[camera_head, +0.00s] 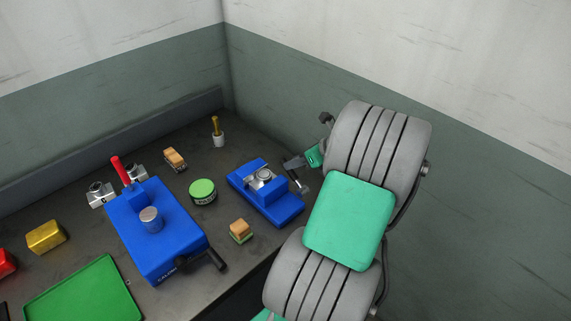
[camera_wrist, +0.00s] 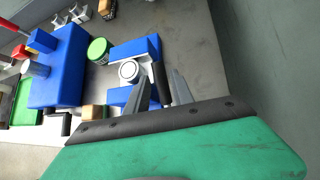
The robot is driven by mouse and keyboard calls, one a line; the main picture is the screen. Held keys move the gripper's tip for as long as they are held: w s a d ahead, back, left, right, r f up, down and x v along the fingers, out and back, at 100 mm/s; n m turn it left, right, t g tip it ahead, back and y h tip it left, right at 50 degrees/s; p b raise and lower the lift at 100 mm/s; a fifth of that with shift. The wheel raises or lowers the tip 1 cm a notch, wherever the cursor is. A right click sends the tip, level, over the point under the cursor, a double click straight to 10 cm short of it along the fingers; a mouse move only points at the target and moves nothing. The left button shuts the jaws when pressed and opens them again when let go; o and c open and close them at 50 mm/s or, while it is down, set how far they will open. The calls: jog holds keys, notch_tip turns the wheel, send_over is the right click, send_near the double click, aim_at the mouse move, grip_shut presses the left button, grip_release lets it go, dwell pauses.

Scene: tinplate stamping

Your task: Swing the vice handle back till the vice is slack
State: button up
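The vice (camera_head: 272,205) is the smaller blue block at the right of the bench. A round silvery piece (camera_head: 262,177) sits at its metal jaws; it also shows in the wrist view (camera_wrist: 129,71). The black vice handle (camera_wrist: 159,82) stands between my two grey fingers in the wrist view. My gripper (camera_wrist: 161,76) appears open around the handle, with a finger on each side; contact is unclear. In the head view my gripper (camera_head: 297,172) is at the vice's right end, where the handle is hard to make out.
A larger blue press (camera_head: 165,235) with a red lever (camera_head: 121,171) and black crank stands left. A green round tin (camera_head: 203,191) and a small wood-and-green block (camera_head: 241,231) lie between. Walls close off the back and right.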

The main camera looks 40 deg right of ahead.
jog(key=x, duration=0.5)
jog(key=shift+c, duration=0.3)
grip_shut()
jog(key=shift+r, duration=0.1)
dwell(0.9)
